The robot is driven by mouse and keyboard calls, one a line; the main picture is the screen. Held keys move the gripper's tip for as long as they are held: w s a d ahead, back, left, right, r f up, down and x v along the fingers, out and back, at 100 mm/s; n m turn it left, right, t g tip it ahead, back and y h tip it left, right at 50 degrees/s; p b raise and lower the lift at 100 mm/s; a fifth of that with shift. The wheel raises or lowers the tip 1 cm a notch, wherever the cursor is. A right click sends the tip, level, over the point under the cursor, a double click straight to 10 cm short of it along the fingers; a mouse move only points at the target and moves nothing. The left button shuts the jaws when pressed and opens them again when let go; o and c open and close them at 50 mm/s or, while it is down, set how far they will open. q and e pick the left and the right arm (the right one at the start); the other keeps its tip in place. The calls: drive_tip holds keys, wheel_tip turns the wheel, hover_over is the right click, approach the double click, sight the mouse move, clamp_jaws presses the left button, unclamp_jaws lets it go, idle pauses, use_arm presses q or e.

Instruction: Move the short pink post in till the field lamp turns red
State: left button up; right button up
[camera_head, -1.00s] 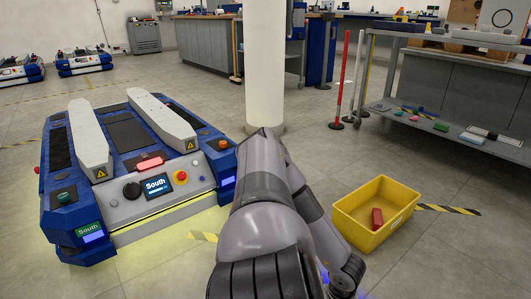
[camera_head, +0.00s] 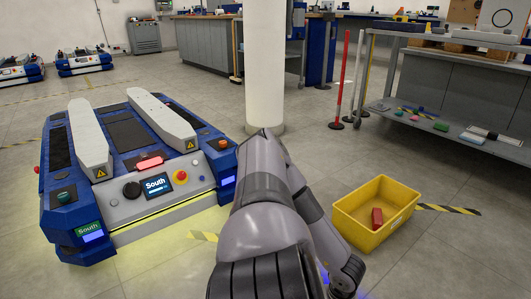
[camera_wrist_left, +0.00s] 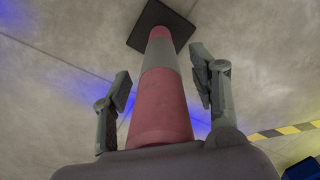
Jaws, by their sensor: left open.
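In the left wrist view, a post (camera_wrist_left: 160,108) with pinkish-red bands and a grey band stands on a dark square base (camera_wrist_left: 158,22). My left gripper (camera_wrist_left: 162,74) is open, with one finger on each side of this post. I see gaps on both sides, so the fingers do not grip it. In the head view, my arm fills the bottom middle and this post cannot be made out. My right gripper is not in view.
A yellow bin (camera_head: 350,226) holding a red block (camera_head: 377,218) stands right of my arm. A white column (camera_head: 264,65) rises behind the arm. A red post (camera_head: 341,85) and a white post (camera_head: 356,85) stand by the shelf (camera_head: 450,128). Floor in front of the cart is clear.

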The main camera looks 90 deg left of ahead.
use_arm(q)
wheel_tip(320, 180, up, 12)
idle(0.6)
